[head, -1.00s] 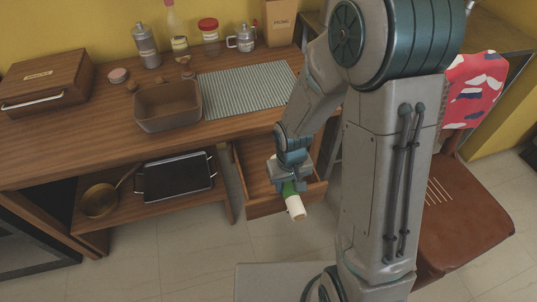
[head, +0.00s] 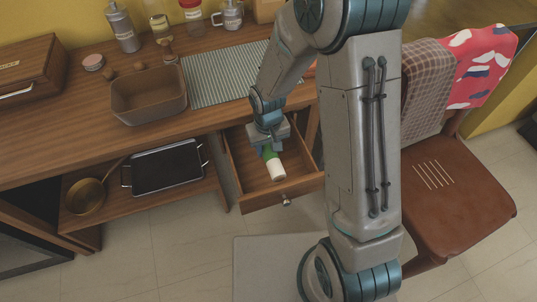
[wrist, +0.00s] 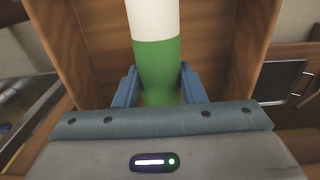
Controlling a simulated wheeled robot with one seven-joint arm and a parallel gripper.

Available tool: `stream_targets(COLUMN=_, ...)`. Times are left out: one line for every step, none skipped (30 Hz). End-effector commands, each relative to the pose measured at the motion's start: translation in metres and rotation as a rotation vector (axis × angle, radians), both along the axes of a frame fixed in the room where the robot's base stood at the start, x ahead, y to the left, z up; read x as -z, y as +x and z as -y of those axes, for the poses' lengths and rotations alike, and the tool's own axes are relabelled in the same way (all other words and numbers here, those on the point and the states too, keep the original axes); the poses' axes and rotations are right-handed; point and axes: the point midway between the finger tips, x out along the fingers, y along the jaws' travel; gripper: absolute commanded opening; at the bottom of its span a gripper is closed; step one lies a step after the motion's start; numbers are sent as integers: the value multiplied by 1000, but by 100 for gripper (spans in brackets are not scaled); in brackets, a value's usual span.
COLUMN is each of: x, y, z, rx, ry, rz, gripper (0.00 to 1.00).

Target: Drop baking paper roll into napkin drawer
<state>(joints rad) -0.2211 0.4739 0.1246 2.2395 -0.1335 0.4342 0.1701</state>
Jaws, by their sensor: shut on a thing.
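The baking paper roll (head: 276,166) is a green and white cylinder. My gripper (head: 267,147) is shut on its green part, and the white end sticks out toward the drawer front. In the wrist view the roll (wrist: 155,55) stands between the two blue fingers (wrist: 158,88). The napkin drawer (head: 240,172) is a wooden drawer pulled open below the counter. The roll and my gripper are over the drawer's inside; I cannot tell whether the roll touches the drawer floor. The visible part of the drawer is bare.
The wooden counter (head: 60,135) above the drawer holds a brown basin (head: 148,95), a striped mat (head: 215,75) and several canisters. A shelf to the left holds a black tray (head: 167,168) and a pan (head: 85,196). A brown chair (head: 450,200) stands at the right.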

Motion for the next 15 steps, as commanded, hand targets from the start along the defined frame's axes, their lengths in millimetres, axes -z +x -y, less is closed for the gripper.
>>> stream_targets(x=13, y=0, z=0, rx=1, ry=-1, rz=-2, gripper=8)
stream_targets(x=17, y=0, z=1, rx=1, ry=-1, rz=-2, gripper=8)
stream_targets(x=23, y=0, z=1, rx=1, ry=-1, rz=-2, gripper=8)
stream_targets(x=27, y=0, z=1, rx=2, ry=-1, rz=-2, gripper=8)
stream_targets(x=31, y=0, z=1, rx=2, ry=-1, rz=-2, gripper=8)
stream_targets(x=34, y=0, z=1, rx=3, ry=-1, rz=-2, gripper=8)
stream_targets(x=36, y=0, z=1, rx=3, ry=-1, rz=-2, gripper=8)
stream_targets(x=37, y=0, z=1, rx=3, ry=-1, rz=-2, gripper=8)
stream_targets(x=36, y=0, z=1, rx=3, ry=0, rz=-1, gripper=8)
stream_targets(x=36, y=0, z=1, rx=3, ry=0, rz=-1, gripper=8)
stream_targets(x=35, y=0, z=1, rx=3, ry=0, rz=-1, gripper=8)
stream_targets(x=35, y=0, z=1, rx=3, ry=0, rz=-1, gripper=8)
stream_targets(x=35, y=0, z=1, rx=3, ry=0, rz=-1, gripper=8)
stream_targets(x=35, y=0, z=1, rx=3, ry=0, rz=-1, gripper=8)
stream_targets(x=35, y=0, z=1, rx=3, ry=0, rz=-1, gripper=8)
